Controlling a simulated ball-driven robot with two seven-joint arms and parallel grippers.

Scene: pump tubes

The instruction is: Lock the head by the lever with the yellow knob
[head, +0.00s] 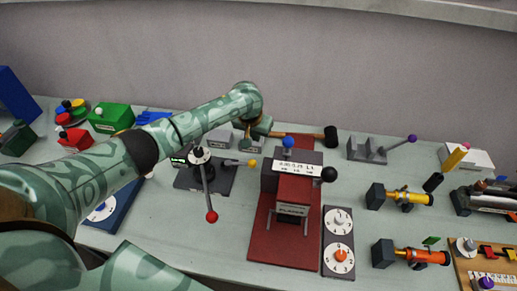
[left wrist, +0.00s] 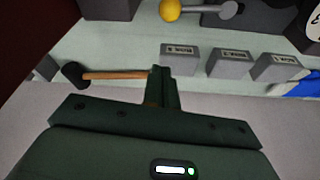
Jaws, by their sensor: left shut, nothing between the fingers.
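The yellow knob (head: 251,163) sits on the end of a short grey lever on a dark base (head: 228,180), left of the red press-like unit. In the left wrist view the yellow knob (left wrist: 170,10) and its grey lever (left wrist: 215,11) show at the top edge. My left gripper (head: 259,131) is behind the knob, apart from it. Its fingers (left wrist: 158,78) are shut with nothing between them. My right gripper is not in view.
A mallet (head: 331,137) with a wooden handle lies by the left fingers. Small labelled grey blocks (left wrist: 179,58) stand nearby. The red unit (head: 298,200) with blue and black knobs stands right of the lever. A grey wall (head: 350,90) is behind.

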